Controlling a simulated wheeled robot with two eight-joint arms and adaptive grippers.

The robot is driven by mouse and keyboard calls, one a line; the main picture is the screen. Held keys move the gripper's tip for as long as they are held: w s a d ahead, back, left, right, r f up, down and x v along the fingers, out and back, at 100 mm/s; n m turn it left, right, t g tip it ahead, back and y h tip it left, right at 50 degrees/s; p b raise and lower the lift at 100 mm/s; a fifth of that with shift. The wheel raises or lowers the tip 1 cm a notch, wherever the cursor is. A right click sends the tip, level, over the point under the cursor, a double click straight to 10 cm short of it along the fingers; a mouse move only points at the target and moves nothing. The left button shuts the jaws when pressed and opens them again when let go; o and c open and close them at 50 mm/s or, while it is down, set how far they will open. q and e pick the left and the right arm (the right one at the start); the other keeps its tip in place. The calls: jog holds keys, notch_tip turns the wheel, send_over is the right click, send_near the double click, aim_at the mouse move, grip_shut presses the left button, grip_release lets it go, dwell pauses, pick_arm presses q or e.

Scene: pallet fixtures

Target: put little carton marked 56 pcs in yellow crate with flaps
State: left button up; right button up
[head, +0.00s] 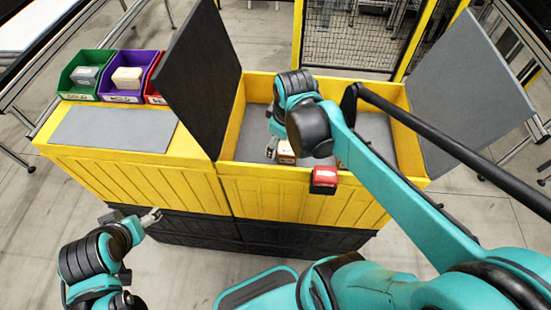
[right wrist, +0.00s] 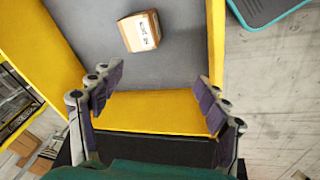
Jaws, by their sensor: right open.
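The little carton (right wrist: 140,32), light brown with a white label and dark print, shows in the right wrist view against the grey bottom of the yellow crate with flaps (right wrist: 150,112). The print is too small to read surely. In the head view the carton (head: 286,152) shows partly behind my right wrist, inside the crate (head: 270,183) near its front wall. My right gripper (right wrist: 160,80) is open and empty, with the carton beyond its fingertips. It is mostly hidden by my arm in the head view (head: 273,150). My left gripper (head: 150,217) is low, outside the crates; its opening is unclear.
Dark (head: 198,70) and grey (head: 470,80) flaps stand open beside the crate. A red box (head: 323,180) hangs on the front rim.

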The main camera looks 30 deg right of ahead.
jog(key=s+a+m+t, duration=0.4)
jog(key=s+a+m, duration=0.1)
jog(key=s+m, duration=0.1)
jog(key=shift+f+m, duration=0.3)
jog(key=shift+s, duration=0.15)
